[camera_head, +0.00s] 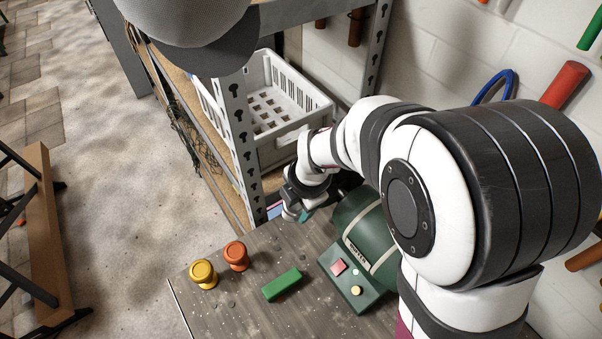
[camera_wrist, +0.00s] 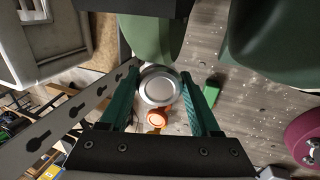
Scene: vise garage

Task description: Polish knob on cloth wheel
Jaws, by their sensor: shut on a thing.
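My gripper (camera_wrist: 160,76) is shut on a silver knob (camera_wrist: 158,90), with a green finger at each side of it. The knob's round, shiny face shows in the wrist view. A pale green disc (camera_wrist: 150,38), which looks like the cloth wheel, lies just beyond the knob; I cannot tell whether they touch. The dark green buffer housing (camera_head: 375,237) stands on the bench, with a red and a yellow button on its front. In the head view my gripper (camera_head: 298,205) is at the buffer's far left end, and the knob is hard to make out there.
A yellow knob (camera_head: 203,273) and an orange knob (camera_head: 236,255) stand on the bench (camera_head: 240,310), left of a green bar (camera_head: 282,284). A metal shelf with a white crate (camera_head: 285,105) is close behind my gripper. A magenta wheel (camera_wrist: 304,138) shows at right.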

